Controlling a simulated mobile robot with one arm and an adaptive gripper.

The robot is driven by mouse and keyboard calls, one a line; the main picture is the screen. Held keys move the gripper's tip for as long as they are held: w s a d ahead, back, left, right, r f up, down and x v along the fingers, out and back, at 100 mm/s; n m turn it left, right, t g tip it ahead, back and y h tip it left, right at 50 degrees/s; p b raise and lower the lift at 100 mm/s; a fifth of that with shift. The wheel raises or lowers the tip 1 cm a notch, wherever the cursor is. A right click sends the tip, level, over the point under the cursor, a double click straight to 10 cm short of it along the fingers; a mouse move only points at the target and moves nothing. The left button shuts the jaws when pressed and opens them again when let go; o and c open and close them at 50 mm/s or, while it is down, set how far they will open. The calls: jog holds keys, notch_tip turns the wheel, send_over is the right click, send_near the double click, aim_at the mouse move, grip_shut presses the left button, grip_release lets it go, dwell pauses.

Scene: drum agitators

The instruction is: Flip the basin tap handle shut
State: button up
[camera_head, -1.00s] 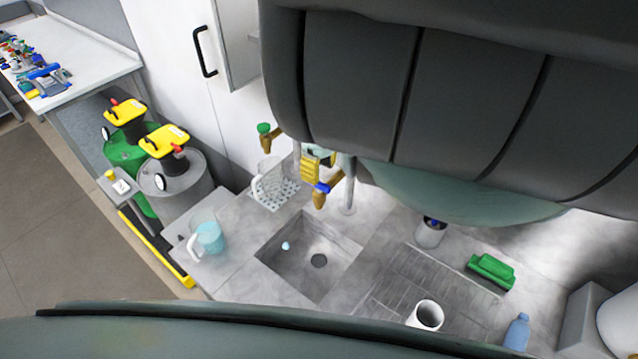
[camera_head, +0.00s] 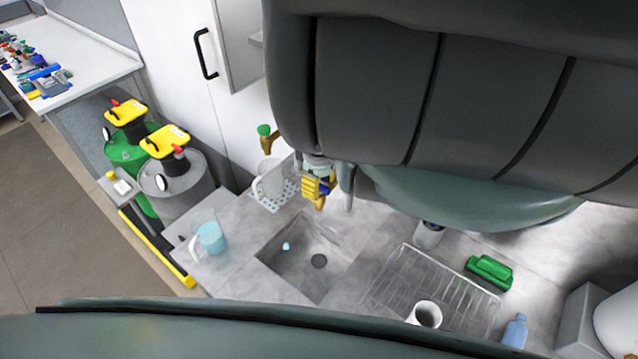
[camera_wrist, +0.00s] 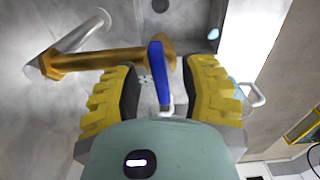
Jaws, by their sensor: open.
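The basin tap (camera_wrist: 105,60) has a brass body and a blue lever handle (camera_wrist: 158,75) in the wrist view. My gripper (camera_wrist: 156,80) has yellow ridged fingers, spread on either side of the blue handle. The handle lies in the gap between them; I cannot tell whether a finger touches it. In the head view my gripper (camera_head: 318,187) is over the tap and hides most of it, including nearly all of the handle. The grey basin (camera_head: 285,268) is below, with a dark round drain.
A second tap with a green knob (camera_head: 264,130) is left of my gripper. A clear jug (camera_head: 270,178) stands close below-left, and a jug of blue liquid (camera_head: 210,238) is left of the basin. A wire rack (camera_head: 440,278), a white cup (camera_head: 425,314) and a green brush (camera_head: 490,271) are at right.

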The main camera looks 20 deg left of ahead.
grip_shut()
dwell(0.5)
jog(key=shift+m+b, duration=0.4)
jog(key=shift+m, duration=0.2)
grip_release()
